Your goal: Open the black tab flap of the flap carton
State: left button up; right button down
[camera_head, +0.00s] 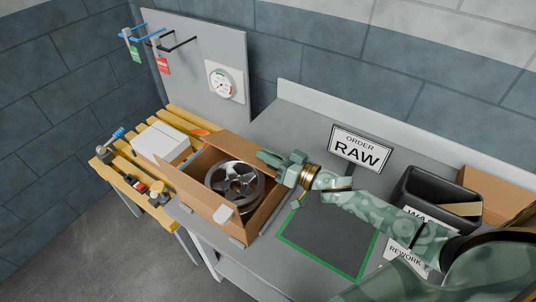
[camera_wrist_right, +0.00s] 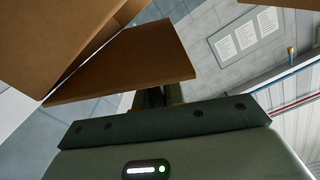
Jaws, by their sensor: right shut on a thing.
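The flap carton (camera_head: 208,203) is a brown box on the grey bench, its top partly open, with a dark spoked wheel (camera_head: 236,182) inside. My right gripper (camera_head: 270,158) is at the carton's back right edge, beside a raised brown flap (camera_head: 238,148). In the right wrist view a brown cardboard flap (camera_wrist_right: 130,65) runs down to the dark fingers of the gripper (camera_wrist_right: 154,98), which is shut on it. No black tab can be made out; the fingers may cover it. A pale tab (camera_head: 223,213) shows on the carton's front side. My left gripper is not in view.
A green-framed dark mat (camera_head: 325,237) lies right of the carton. An ORDER RAW sign (camera_head: 359,149) stands behind. A black bin (camera_head: 438,196) and another carton (camera_head: 485,187) are at right. A yellow slatted table (camera_head: 130,190) with a white box is at left.

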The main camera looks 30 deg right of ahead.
jog(key=d+r+m+p, duration=0.1)
jog(key=w+r+m+p, duration=0.1)
jog(key=p, duration=0.1)
jog(key=shift+d+m, duration=0.35)
jog(key=shift+m, duration=0.05)
jog(key=shift+w+d+r+m+p, duration=0.2)
jog(key=shift+d+m+p, duration=0.1)
jog(key=shift+m+p, duration=0.15)
jog(key=shift+w+d+r+m+p, duration=0.15)
jog(key=shift+d+m+p, duration=0.15)
jog(key=shift+m+p, duration=0.15)
jog(key=shift+w+d+m+p, duration=0.35)
jog(key=shift+d+m, duration=0.25)
jog(key=shift+m, duration=0.3)
jog(key=w+d+m, duration=0.1)
jog(key=m, duration=0.1)
jog(key=w+d+m+b, duration=0.1)
jog(key=d+m, duration=0.1)
jog(key=d+f+m+b, duration=0.1)
jog(key=d+m, duration=0.1)
jog(key=shift+w, duration=0.4)
jog(key=shift+d, duration=0.15)
jog(key=shift+f, duration=0.1)
